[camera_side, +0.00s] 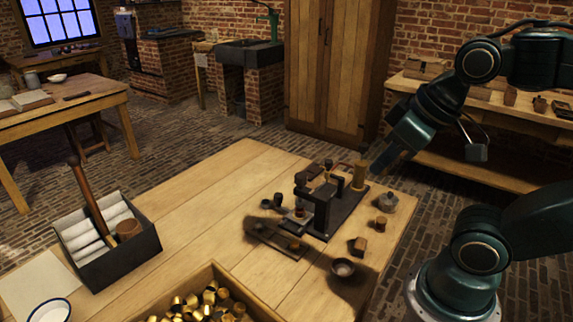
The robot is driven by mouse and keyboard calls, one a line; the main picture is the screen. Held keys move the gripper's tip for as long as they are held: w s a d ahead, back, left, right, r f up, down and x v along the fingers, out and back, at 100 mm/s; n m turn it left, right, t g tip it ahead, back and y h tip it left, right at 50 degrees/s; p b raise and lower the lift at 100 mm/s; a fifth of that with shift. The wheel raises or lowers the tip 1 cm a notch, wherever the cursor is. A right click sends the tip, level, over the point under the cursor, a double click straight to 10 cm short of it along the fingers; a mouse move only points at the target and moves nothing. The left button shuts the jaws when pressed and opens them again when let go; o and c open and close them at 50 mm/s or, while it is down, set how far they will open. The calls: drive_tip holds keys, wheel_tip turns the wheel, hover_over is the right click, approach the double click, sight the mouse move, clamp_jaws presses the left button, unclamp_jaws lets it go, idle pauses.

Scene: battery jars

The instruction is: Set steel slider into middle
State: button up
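My gripper (384,164) reaches in from the right, angled down and left, with its tip beside an upright brass-coloured cylinder (360,174) at the back of the dark base. The picture is too small to show the finger gap, or whether the fingers touch the cylinder. A dark metal apparatus (321,208) with an upright frame and an arm stands on a dark base plate (340,219) on the wooden table. I cannot pick out a steel slider for certain. A grey metal piece (388,203) sits on the table to the right of the base.
Small wooden pieces (358,246) and a small dark bowl (343,267) lie in front of the apparatus. A crate (262,300) of brass pieces stands at the front edge. A dark box (143,253) with white rolls is at left. The table between is clear.

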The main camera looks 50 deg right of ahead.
drive_tip(key=o, duration=0.7)
drive_tip(key=shift+w+r, duration=0.1)
drive_tip(key=shift+w, duration=0.05)
drive_tip(key=shift+o, duration=0.6)
drive_tip(key=shift+w+r, duration=0.1)
drive_tip(key=shift+w, duration=0.2)
drive_tip(key=m+g, duration=0.2)
drive_tip(key=g, duration=0.4)
hover_over(278, 195)
wheel_tip(278, 195, down, 15)
drive_tip(key=shift+d, duration=0.1)
wheel_tip(278, 195, down, 14)
drive_tip(key=shift+r, duration=0.1)
